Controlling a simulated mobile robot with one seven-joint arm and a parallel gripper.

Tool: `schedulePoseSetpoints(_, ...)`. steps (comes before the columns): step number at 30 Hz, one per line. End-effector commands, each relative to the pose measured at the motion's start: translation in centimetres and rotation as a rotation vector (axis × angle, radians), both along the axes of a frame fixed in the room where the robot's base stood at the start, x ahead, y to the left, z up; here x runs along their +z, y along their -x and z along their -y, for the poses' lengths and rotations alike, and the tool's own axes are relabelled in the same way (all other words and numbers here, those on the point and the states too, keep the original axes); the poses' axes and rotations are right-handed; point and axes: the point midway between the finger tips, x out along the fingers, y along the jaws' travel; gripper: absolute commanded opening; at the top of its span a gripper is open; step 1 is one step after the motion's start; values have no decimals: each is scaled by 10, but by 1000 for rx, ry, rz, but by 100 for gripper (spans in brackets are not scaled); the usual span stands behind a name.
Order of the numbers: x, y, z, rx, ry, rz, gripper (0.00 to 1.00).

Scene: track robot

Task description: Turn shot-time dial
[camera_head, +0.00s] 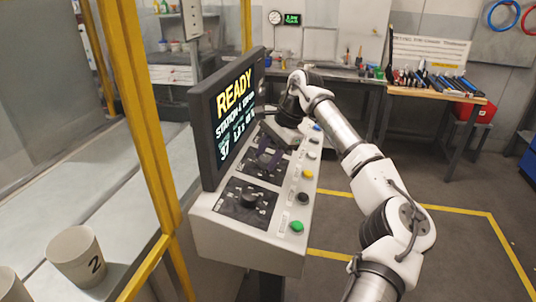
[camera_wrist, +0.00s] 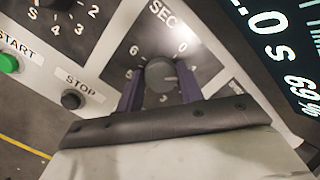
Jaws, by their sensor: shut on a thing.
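The shot-time dial is a round dark knob (camera_wrist: 160,78) on a dark numbered plate marked "SEC" in the wrist view. The purple fingers of my gripper (camera_wrist: 160,72) stand on its left and right sides, shut on it. A light pointer mark on the knob faces right. Some plate numbers are small or covered. In the head view my gripper (camera_head: 268,155) reaches down to the middle of the sloped console (camera_head: 222,225), and it hides the knob there. The screen (camera_wrist: 283,45) in the wrist view shows part of a value ending ".0 s" and "69%".
Another dial (camera_head: 248,199) sits nearer on the console. A column of buttons, including a green button (camera_head: 296,227) and a yellow button (camera_head: 307,174), runs along its right edge. The "READY" monitor (camera_head: 232,110) stands close on the left. A yellow post (camera_head: 140,110) and cup (camera_head: 76,256) are further left.

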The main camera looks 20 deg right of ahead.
Motion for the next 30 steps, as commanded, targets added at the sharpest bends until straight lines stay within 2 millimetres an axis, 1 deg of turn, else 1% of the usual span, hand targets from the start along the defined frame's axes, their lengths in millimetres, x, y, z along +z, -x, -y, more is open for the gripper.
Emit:
schedulePoseSetpoints(7,1,0,0,46,8,13,14)
schedulePoseSetpoints(19,1,-1,0,52,9,15,14)
schedulePoseSetpoints(20,1,-1,0,52,9,15,38)
schedulePoseSetpoints(24,1,0,0,51,9,14,57)
schedulePoseSetpoints(25,1,0,0,51,9,13,59)
schedulePoseSetpoints(30,0,0,0,51,8,13,59)
